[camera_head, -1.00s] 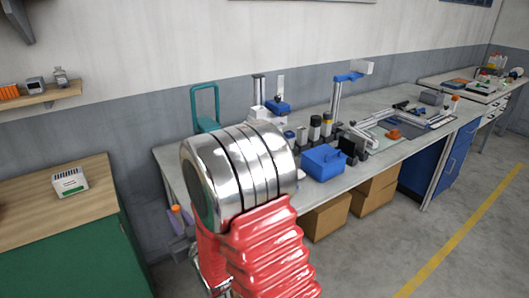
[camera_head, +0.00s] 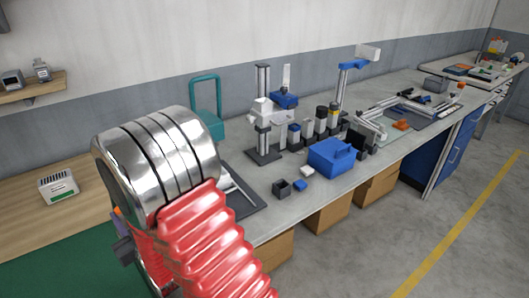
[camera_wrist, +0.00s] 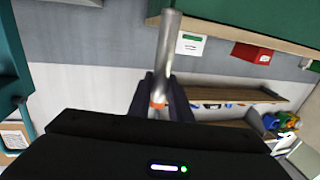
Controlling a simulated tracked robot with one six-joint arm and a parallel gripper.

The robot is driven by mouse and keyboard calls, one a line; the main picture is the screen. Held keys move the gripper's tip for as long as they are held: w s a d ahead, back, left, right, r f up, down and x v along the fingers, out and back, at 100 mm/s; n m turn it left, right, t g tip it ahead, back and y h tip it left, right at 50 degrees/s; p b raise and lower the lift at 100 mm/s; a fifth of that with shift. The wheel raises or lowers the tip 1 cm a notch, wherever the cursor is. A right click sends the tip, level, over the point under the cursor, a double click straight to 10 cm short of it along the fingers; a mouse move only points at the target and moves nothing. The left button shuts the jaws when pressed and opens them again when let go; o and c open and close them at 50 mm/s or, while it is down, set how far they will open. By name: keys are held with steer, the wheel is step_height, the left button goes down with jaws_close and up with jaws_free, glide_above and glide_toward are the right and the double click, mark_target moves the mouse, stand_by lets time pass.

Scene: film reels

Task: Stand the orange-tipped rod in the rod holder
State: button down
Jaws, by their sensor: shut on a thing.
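In the wrist view my gripper (camera_wrist: 160,92) is shut on a grey metal rod (camera_wrist: 169,50). An orange part of the rod shows between the dark fingers, and the grey length sticks out beyond them. In the head view my large silver and red arm covers much of the left, and only a dark bit of the gripper shows at its left edge. A small dark square block (camera_head: 282,189) with a hollow top stands on the grey bench (camera_head: 325,195); it may be the rod holder, but I cannot tell for sure. The gripper is well apart from it.
A blue box (camera_head: 331,157), a small blue block (camera_head: 300,186) and a white piece (camera_head: 307,172) are near the dark block. A stand (camera_head: 263,115) and several dark cylinders are behind. A wooden-topped green cabinet (camera_head: 45,255) is at left.

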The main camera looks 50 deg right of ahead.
steer(key=shift+s+a, duration=0.1)
steer(key=shift+a, duration=0.15)
steer(key=s+d+r+m+h, duration=0.1)
steer(key=s+d+m+h, duration=0.15)
steer(key=d, duration=1.05)
steer(key=s+d+r+m+h, duration=0.1)
steer(key=d+r+h, duration=0.15)
steer(key=d, duration=1.05)
steer(key=s+d+m+g+h, duration=0.1)
steer(key=s+d+h, duration=0.1)
steer(key=s+d, duration=0.5)
steer(key=s+d+r+m+g+h, duration=0.1)
steer(key=s+d, duration=0.7)
steer(key=d, duration=0.8)
steer(key=shift+s+r+m+g+h, duration=0.3)
steer(key=shift+m+g+h, duration=0.5)
steer(key=shift+h, duration=0.3)
steer(key=shift+f, duration=0.25)
steer(key=shift+f, duration=2.75)
steer(key=shift+f, duration=0.55)
